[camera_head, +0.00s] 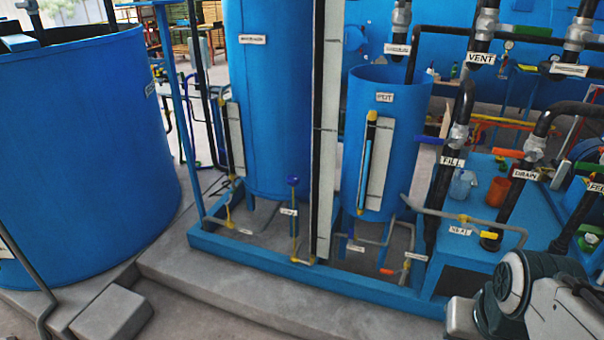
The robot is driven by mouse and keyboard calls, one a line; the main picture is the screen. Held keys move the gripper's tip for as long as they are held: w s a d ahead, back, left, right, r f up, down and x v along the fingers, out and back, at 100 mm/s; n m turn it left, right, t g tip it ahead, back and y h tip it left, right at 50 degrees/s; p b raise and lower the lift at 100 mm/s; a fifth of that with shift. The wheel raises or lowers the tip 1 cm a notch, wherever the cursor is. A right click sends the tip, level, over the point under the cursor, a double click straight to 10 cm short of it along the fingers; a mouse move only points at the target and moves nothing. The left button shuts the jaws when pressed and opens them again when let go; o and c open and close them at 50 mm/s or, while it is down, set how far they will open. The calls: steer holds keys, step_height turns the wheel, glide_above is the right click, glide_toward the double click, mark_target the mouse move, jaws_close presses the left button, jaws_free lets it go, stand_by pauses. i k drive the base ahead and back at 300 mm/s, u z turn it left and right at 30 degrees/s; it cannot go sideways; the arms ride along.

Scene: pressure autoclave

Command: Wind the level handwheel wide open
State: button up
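A small dark blue handwheel (293,180) sits on top of a thin upright stem in the middle of the view, in front of the tall blue tank. A small white label (289,212) hangs on this stem, but its text is too small to read, so I cannot tell whether this is the level handwheel. The pot (384,150), a blue open-topped vessel labelled POT, stands to its right with a sight tube (366,160) on its front. How far the handwheel is turned does not show. Part of my arm shows at the lower right; my gripper is not in view.
A blue base frame (300,274) with a raised edge runs below the tanks. A large blue tank (85,150) stands at the left. Black pipes labelled FILL (452,161) and DRAIN (525,174) rise at the right. The grey floor in front holds a low block (110,312).

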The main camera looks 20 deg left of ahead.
mark_target(293, 180)
steer(key=u, duration=0.5)
steer(key=k, duration=0.6)
steer(key=u, duration=1.25)
steer(key=i, duration=2.25)
steer(key=z, duration=1.2)
steer(key=i, duration=0.65)
steer(key=z, duration=0.65)
